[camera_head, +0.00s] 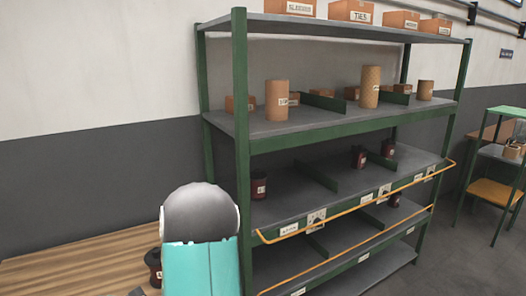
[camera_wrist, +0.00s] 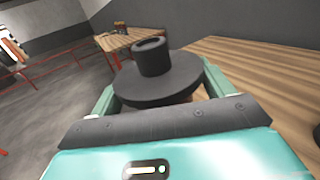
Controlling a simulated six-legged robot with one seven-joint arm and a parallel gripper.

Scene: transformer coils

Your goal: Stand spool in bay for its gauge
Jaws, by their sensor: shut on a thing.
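My gripper (camera_wrist: 158,88) is shut on a dark grey spool (camera_wrist: 152,58), with a finger at each side of its wide round flange. Its narrower hub with a hole points up in the wrist view. In the head view my turquoise arm hides the gripper. The middle shelf (camera_head: 290,208) of the green rack has bays split by low dividers (camera_head: 316,175), with labels along its front edge. Dark red spools stand there, one at the left (camera_head: 259,185) and others farther right (camera_head: 359,158). The labels are too small to read.
A wooden bench (camera_head: 90,268) lies left of the rack; a dark spool-like thing (camera_head: 153,262) shows there beside my arm. An orange rail (camera_head: 345,210) runs along the shelf front. The upper shelf holds brown cylinders (camera_head: 277,100). A small shelf unit (camera_head: 495,190) stands at right.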

